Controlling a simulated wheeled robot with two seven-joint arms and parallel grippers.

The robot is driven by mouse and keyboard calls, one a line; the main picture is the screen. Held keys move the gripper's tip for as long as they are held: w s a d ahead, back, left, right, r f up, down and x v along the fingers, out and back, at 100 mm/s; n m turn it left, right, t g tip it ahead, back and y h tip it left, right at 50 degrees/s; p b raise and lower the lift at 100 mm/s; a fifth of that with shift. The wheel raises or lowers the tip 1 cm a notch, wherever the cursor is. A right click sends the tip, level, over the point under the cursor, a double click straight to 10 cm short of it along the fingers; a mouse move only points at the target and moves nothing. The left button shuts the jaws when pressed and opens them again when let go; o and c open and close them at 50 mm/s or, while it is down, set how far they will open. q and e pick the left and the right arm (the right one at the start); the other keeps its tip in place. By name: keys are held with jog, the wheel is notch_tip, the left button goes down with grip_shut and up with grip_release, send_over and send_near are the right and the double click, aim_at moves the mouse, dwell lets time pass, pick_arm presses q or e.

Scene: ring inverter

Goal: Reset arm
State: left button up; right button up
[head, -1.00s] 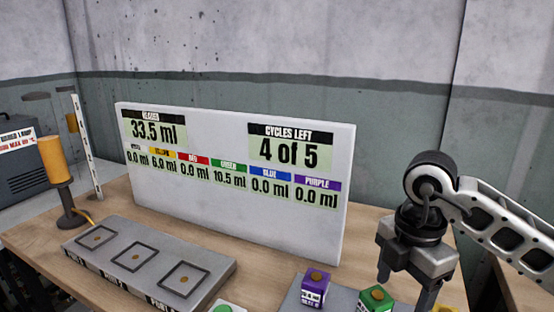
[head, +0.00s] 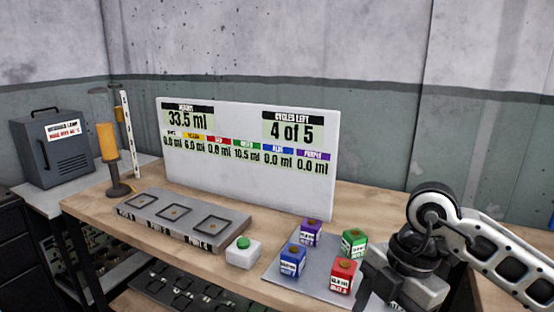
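My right gripper (head: 392,296) is at the lower right of the head view, on the arm that comes in from the right edge. It points down, and one finger shows at the left side of its body, set wide. The other finger is mostly hidden or cut off by the bottom edge. No object shows in it. It overlaps the right end of a grey tray (head: 277,268) in the picture, close to a red box (head: 342,275). My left gripper is out of view.
The tray also bears a purple box (head: 311,233), a green box (head: 354,242) and a blue box (head: 292,261). A green-button box (head: 243,252), a three-port plate (head: 150,205), an orange lamp (head: 108,143) and a white display board (head: 240,185) stand on the wooden table (head: 90,207).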

jog(key=s+a+n+g+y, duration=0.2)
jog(key=s+a+y, duration=0.25)
jog(key=a, duration=0.25)
jog(key=s+a+n+g+y, duration=0.1)
jog(key=s+a+n+y, duration=0.15)
jog(key=a+y, duration=0.4)
jog(key=a+r+m+t+y, duration=0.3)
jog(key=a+r+m+y, duration=0.1)
jog(key=r+y, duration=0.25)
jog(key=w+d+f+m+t+h, duration=0.3)
jog(key=d+f+m+t+h, duration=0.15)
jog(key=m+t, duration=0.45)
jog(key=w+d+f+m+t+h, duration=0.4)
jog(key=d+m+t, duration=0.1)
jog(key=m+t, duration=0.35)
jog(key=s+d+f+m+g+h, duration=0.1)
jog(key=s+d+f+g+h, duration=0.1)
jog(key=f, duration=0.4)
jog(key=s+d+f+m+g+h, duration=0.2)
jog(key=s+f+h, duration=0.1)
jog(key=s+f, duration=0.2)
jog(key=s+d+f+m+g+h, duration=0.1)
jog(key=s+d+f+g+h, duration=0.1)
jog(key=f, duration=0.7)
jog(key=shift+s+d+h, duration=0.25)
jog(key=shift+s+h, duration=0.35)
jog(key=shift+s, duration=0.6)
